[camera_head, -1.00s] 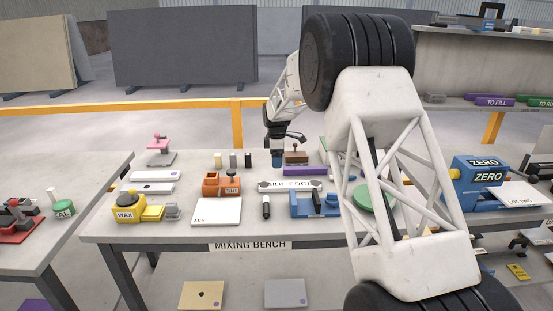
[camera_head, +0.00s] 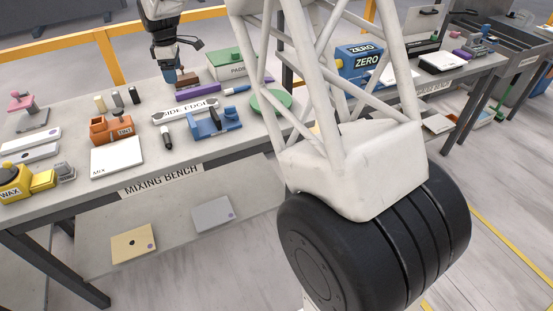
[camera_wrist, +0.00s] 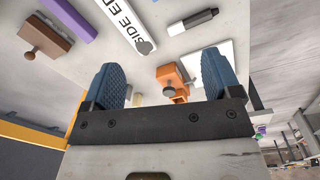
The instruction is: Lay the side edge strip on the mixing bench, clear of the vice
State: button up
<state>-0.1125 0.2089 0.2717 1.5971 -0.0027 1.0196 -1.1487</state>
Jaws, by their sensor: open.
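The side edge strip (camera_head: 185,109) is a long white piece with "SIDE EDGE" lettering, lying on the mixing bench (camera_head: 75,157) just behind the blue vice (camera_head: 214,123). Whether its right end touches the vice I cannot tell. In the wrist view part of the strip (camera_wrist: 124,24) shows at the top, beyond my fingers. My gripper (camera_head: 170,76) is at the back of the bench, behind the strip and beside a brown block (camera_head: 187,79). In the wrist view my gripper (camera_wrist: 160,82) has its blue fingers wide apart with nothing held between them.
A purple bar (camera_head: 198,91) lies between brown block and strip. A black-and-white marker (camera_head: 166,137), orange tint holder (camera_head: 112,128) and white MIX pad (camera_head: 117,157) stand left of the vice. A green disc (camera_head: 271,101) lies right. Bare bench shows at front left.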

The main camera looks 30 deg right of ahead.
jog(key=s+d+r+m, duration=0.2)
jog(key=s+r, duration=0.2)
jog(key=s, duration=0.4)
jog(key=s+d+r+m, duration=0.3)
jog(key=s+r, duration=0.1)
jog(key=s, duration=0.5)
jog(key=s+d+f+m, duration=0.1)
jog(key=s+m, duration=0.2)
jog(key=s, duration=0.9)
jog(key=s+d+f+m+t, duration=0.1)
jog(key=s+d+m, duration=0.1)
jog(key=s, duration=1.1)
jog(key=s+d+f+m+t, duration=0.1)
jog(key=s+m, duration=0.3)
jog(key=s, duration=0.8)
jog(key=shift+s+d+f+m, duration=0.25)
jog(key=shift+s+d+m, duration=0.1)
jog(key=shift+d, duration=0.1)
